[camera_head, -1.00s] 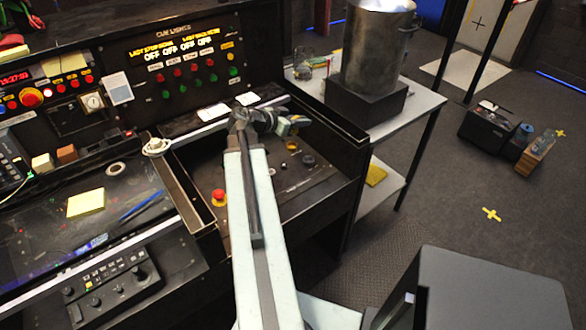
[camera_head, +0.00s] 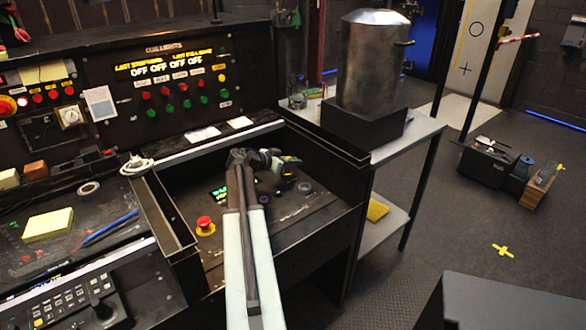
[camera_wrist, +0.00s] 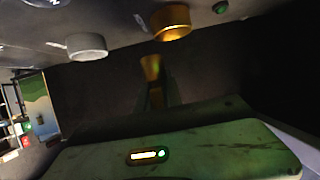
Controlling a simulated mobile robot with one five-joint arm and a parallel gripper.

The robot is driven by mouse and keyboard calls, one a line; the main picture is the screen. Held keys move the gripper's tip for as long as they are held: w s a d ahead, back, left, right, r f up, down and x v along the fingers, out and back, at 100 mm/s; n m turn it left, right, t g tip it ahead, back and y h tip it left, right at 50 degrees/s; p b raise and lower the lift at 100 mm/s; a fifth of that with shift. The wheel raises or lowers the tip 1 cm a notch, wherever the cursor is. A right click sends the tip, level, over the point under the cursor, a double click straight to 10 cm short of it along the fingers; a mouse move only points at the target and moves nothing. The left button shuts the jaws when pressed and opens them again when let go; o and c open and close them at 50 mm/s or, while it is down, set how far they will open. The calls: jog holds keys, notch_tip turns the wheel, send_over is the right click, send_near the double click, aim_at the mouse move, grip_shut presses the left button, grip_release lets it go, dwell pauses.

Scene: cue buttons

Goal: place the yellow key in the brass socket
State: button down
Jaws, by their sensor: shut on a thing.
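My gripper (camera_head: 284,168) hangs over the sunken desk panel in the head view. In the wrist view its dark jaws (camera_wrist: 156,94) are shut on the yellow key (camera_wrist: 150,68), whose flared yellow end sticks out past them. The brass socket (camera_wrist: 170,22), a round brass-coloured ring, lies just beyond the key's end and slightly right of it in the wrist view. The key looks apart from the socket, though the height between them is hard to judge. In the head view my gripper and arm seem to hide the socket, and the key cannot be made out clearly.
A pale grey ring (camera_wrist: 87,47) lies left of the brass socket. A red button (camera_head: 205,225) on a yellow base stands at the panel's left. Raised dark walls (camera_head: 325,150) edge the panel. A metal urn (camera_head: 372,65) stands on the side table to the right.

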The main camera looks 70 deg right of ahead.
jog(key=d, duration=0.1)
jog(key=w+d, duration=0.1)
jog(key=d, duration=0.1)
jog(key=shift+w+d+f, duration=0.1)
jog(key=shift+w+f, duration=0.1)
jog(key=shift+f+b, duration=2)
jog(key=shift+b, duration=0.1)
jog(key=c, duration=1.5)
grip_release()
jog(key=shift+r, duration=0.1)
jog(key=shift+r, duration=0.1)
jog(key=shift+r+p, duration=0.25)
jog(key=shift+p, duration=0.2)
jog(key=p+v, duration=0.2)
jog(key=v, duration=0.5)
jog(key=shift+p, duration=0.35)
jog(key=shift+w+a+f, duration=0.1)
jog(key=shift+a+f, duration=0.05)
jog(key=shift+a, duration=0.15)
